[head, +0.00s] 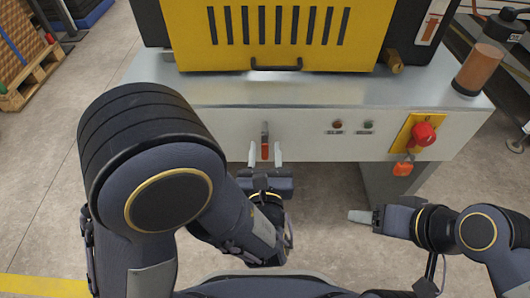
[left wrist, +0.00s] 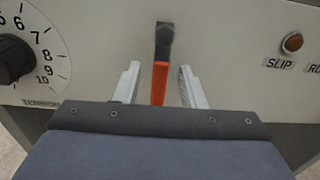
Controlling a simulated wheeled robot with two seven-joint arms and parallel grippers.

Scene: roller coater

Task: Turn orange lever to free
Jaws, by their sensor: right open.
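The orange lever (head: 265,150) is on the front panel of the machine, and it also shows in the left wrist view (left wrist: 160,84). It has a dark metal upper part and an orange grip that points straight down. My left gripper (head: 266,156) is open, with one pale finger on each side of the orange grip. In the left wrist view, gaps show between the lever and both fingers (left wrist: 158,72). My right gripper (head: 358,216) is open and empty, off to the right in front of the machine and away from the lever.
A tension dial (left wrist: 15,58) lies left of the lever, partly cut off. A SLIP indicator (left wrist: 292,42) lies to its right. A red emergency stop (head: 423,134) on a yellow plate and an orange tag (head: 403,168) are at the panel's right. A brown cylinder (head: 481,67) stands on the machine's top.

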